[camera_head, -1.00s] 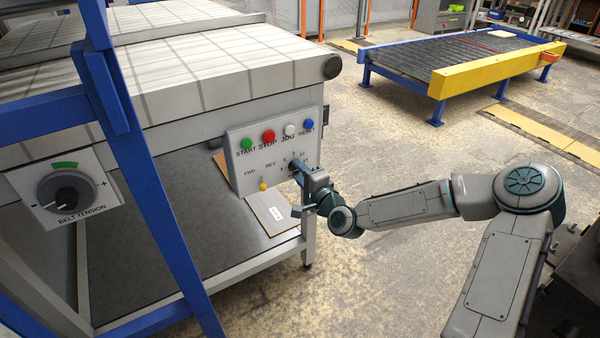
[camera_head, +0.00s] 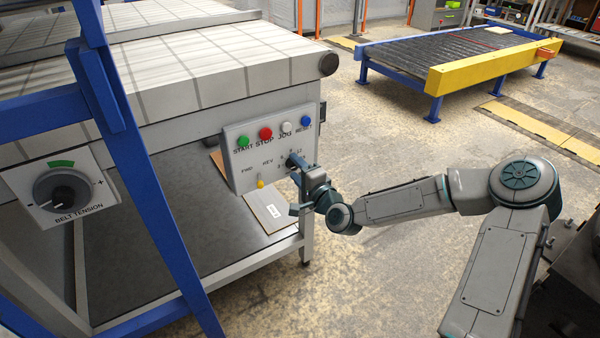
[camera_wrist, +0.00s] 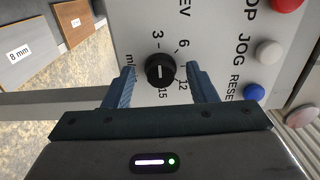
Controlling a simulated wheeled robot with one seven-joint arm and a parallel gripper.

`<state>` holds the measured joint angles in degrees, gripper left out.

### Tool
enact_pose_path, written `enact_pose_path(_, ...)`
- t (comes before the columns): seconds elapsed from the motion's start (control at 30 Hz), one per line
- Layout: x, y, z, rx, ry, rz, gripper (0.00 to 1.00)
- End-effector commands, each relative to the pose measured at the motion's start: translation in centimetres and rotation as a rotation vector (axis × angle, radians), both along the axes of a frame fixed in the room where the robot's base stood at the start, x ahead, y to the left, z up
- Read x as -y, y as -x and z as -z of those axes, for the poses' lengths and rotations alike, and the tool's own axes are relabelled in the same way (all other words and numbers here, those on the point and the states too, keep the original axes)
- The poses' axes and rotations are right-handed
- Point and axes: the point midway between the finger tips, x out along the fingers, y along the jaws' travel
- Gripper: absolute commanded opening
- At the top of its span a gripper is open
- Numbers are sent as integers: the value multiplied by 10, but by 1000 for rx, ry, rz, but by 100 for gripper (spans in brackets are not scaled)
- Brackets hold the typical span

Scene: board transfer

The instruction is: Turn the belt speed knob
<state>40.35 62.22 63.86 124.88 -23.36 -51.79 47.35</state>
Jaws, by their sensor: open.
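The belt speed knob (camera_wrist: 160,71) is a small black dial with a white pointer line on the grey control panel (camera_head: 236,165). My gripper (camera_wrist: 160,82) is open, with one finger on either side of the knob; a gap shows between the knob and each finger. In the head view my gripper (camera_head: 297,180) is at the panel's lower right and hides most of the knob.
START (camera_head: 243,141), STOP (camera_head: 266,133), JOG (camera_head: 286,128) and RESET (camera_head: 306,121) buttons sit above the knob. A yellow FWD/REV lever (camera_head: 260,182) is to its left. A belt tension dial (camera_head: 62,192) and a blue post (camera_head: 160,200) stand further left. Open floor lies to the right.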

Motion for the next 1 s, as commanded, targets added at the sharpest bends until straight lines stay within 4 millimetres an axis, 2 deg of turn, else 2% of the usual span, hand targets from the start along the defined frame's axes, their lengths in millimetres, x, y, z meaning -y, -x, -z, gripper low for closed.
enact_pose_path(0.17,9,12,-1,-2,0,2,52)
enact_pose_path(0.63,64,95,-2,-3,-1,1,52)
enact_pose_path(0.8,75,110,0,-1,0,2,52)
enact_pose_path(1.0,78,115,0,0,0,0,52)
